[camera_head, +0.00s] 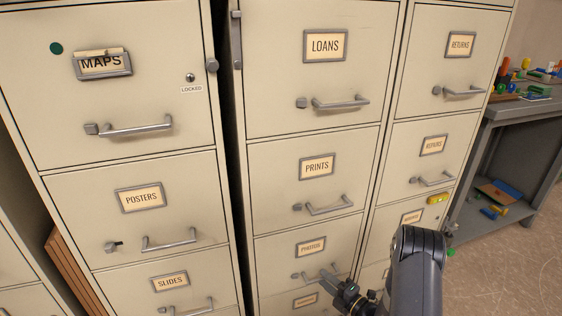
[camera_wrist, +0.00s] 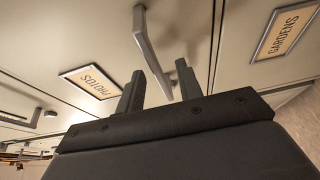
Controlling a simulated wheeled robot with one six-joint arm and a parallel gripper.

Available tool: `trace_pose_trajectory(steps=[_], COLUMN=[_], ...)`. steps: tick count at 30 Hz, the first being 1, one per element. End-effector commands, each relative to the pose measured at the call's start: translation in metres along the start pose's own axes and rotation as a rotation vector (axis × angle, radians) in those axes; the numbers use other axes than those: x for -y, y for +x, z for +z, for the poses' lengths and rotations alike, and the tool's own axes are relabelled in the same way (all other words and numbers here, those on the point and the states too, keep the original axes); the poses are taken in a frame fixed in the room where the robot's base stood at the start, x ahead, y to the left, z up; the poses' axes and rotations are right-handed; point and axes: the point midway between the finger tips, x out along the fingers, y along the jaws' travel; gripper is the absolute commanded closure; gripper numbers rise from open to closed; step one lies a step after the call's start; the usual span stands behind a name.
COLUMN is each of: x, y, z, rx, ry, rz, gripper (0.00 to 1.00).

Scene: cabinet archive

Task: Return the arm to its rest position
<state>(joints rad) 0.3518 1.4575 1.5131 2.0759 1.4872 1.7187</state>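The PHOTOS label (camera_wrist: 92,82) is left of the fingers and the GARDENS label (camera_wrist: 287,30) is at the upper right. In the head view my dark arm reaches in from the bottom, with its end low in front of the PHOTOS drawer (camera_head: 275,250). The fingers are hard to make out there.
Drawers labelled MAPS (camera_head: 103,63), POSTERS (camera_head: 141,198), LOANS (camera_head: 325,45) and PRINTS (camera_head: 317,167) look closed. Handles stick out from the fronts. A yellow object (camera_head: 437,198) is on the right cabinet. A grey workbench (camera_head: 500,150) with colourful items stands at the right; open floor (camera_head: 500,270) lies before it.

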Motion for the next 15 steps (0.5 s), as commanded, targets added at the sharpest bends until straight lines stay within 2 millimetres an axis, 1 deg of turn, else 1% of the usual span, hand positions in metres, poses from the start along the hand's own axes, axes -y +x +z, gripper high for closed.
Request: trace_pose_trajectory(steps=[1, 2, 3, 4, 8, 9, 15], x=[0.002, 0.002, 0.0, -0.002, -0.002, -0.001, 0.0], y=[0.011, 0.016, 0.013, 0.006, -0.01, -0.014, -0.023], z=[-0.001, -0.001, -0.002, -0.004, -0.011, -0.01, -0.011], rx=[-0.004, -0.004, 0.001, 0.004, 0.003, 0.004, 0.001], ry=[-0.002, -0.001, 0.003, 0.005, 0.004, 0.003, 0.002], rz=[0.001, 0.001, -0.002, -0.003, -0.002, -0.001, -0.001], gripper=[0.65, 0.65, 0.65, 0.65, 0.65, 0.65, 0.65])
